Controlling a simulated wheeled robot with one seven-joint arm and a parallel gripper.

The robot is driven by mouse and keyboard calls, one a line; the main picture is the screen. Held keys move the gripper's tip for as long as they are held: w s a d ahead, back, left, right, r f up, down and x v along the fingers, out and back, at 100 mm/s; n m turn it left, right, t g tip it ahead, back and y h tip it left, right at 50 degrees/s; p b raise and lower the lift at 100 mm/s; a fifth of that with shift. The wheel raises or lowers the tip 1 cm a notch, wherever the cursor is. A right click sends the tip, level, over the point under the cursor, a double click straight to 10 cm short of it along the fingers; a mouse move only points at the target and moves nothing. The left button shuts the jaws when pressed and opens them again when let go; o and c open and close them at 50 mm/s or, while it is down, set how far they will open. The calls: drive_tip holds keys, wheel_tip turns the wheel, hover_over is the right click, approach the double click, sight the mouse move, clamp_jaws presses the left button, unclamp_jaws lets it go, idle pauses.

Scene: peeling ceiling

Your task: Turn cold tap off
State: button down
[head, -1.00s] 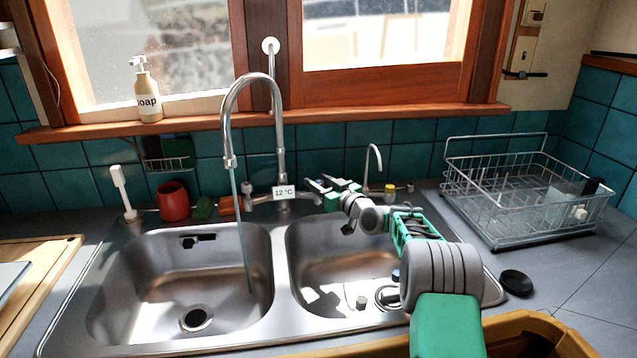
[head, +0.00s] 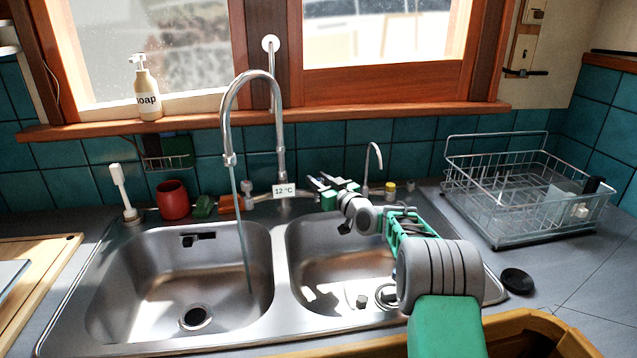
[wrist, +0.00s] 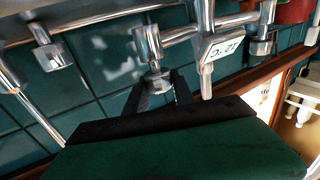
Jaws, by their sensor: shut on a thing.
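The chrome mixer tap (head: 280,120) stands behind the double sink, and a thin stream of water (head: 241,215) falls from its spout into the left basin. A tag (head: 284,191) on it reads 12 °C. My gripper (head: 318,182) is at the tap's right-hand handle, which it mostly hides in the head view. In the wrist view, my gripper (wrist: 160,86) has its dark fingers shut on either side of this chrome handle (wrist: 148,44). The other handle (head: 247,188) is left of the tag; it also shows in the wrist view (wrist: 262,42).
A small thin tap (head: 374,160) stands right of my gripper, beside a yellow-capped item (head: 390,188). A wire dish rack (head: 500,225) is on the right counter. A red cup (head: 172,199) and white brush (head: 123,190) stand left. The window sill (head: 200,122) runs behind.

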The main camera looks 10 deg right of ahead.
drive_tip(key=m+h+b, duration=0.1)
drive_tip(key=m+t+h, duration=0.1)
drive_tip(key=h, duration=0.1)
drive_tip(key=m+h+b, duration=0.1)
drive_tip(key=h, duration=0.1)
drive_tip(key=shift+a+f+m+b, duration=0.15)
drive_tip(key=shift+a+m+b, duration=0.1)
drive_tip(key=shift+m+b, duration=0.05)
drive_tip(key=m+h+b, duration=0.2)
drive_tip(key=h, duration=0.1)
drive_tip(key=shift+f+h, duration=0.15)
drive_tip(key=shift+h, duration=0.25)
drive_tip(key=shift+d+m+h+b, duration=0.15)
drive_tip(key=shift+m+h+b, duration=0.65)
drive_tip(key=shift+h+b, duration=0.3)
drive_tip(key=shift+r, duration=0.2)
drive_tip(key=shift+d+r+m+h, duration=0.1)
drive_tip(key=shift+m+h, duration=0.2)
drive_tip(key=shift+h, duration=0.2)
drive_tip(key=c, duration=1.1)
unclamp_jaws()
drive_tip(key=shift+o, duration=0.2)
